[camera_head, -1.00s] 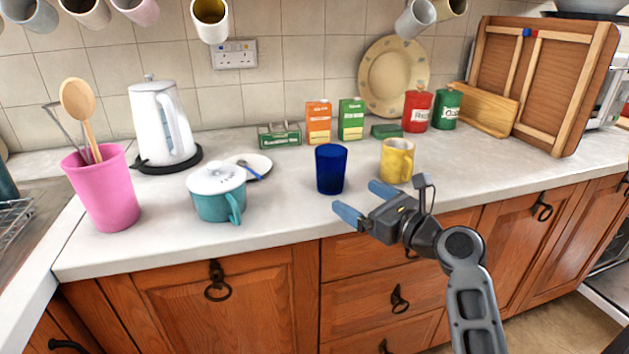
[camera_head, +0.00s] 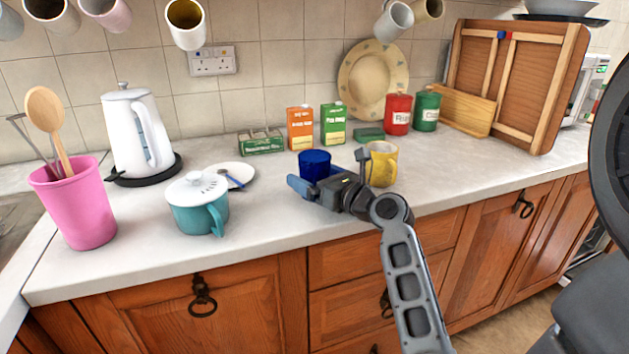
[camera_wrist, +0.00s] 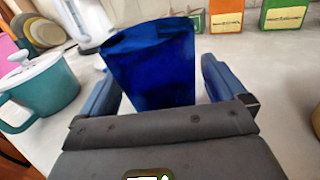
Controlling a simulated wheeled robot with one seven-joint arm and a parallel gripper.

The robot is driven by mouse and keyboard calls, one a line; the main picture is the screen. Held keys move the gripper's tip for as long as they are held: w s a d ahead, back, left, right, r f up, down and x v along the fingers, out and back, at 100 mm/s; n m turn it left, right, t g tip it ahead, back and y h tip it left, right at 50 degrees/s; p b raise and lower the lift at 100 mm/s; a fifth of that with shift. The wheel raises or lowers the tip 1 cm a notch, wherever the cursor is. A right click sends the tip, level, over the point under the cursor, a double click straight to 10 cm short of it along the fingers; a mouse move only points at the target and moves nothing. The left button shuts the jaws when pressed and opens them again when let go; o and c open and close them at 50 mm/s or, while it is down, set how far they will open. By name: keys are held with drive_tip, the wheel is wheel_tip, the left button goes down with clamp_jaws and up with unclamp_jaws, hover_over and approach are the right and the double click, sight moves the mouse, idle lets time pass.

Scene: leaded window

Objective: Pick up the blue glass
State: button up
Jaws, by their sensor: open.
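The blue glass (camera_head: 314,164) stands upright on the counter. In the head view its lower part is hidden behind my gripper (camera_head: 302,184). In the wrist view the blue glass (camera_wrist: 152,65) is between the two blue fingers of my gripper (camera_wrist: 158,88), which are spread on either side of it. The left finger looks close to the glass, and a gap shows between the glass and the right finger. I cannot tell if either touches it.
A yellow mug (camera_head: 382,165) stands just right of my gripper. A teal lidded pot (camera_head: 198,207) is to the left, with a white saucer (camera_head: 240,171) behind it. Green and orange boxes (camera_head: 300,128) stand behind the glass. The counter front between pot and gripper is clear.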

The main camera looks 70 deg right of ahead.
drive_tip(key=shift+x, duration=0.75)
drive_tip(key=shift+c, duration=0.2)
drive_tip(key=c, duration=1.2)
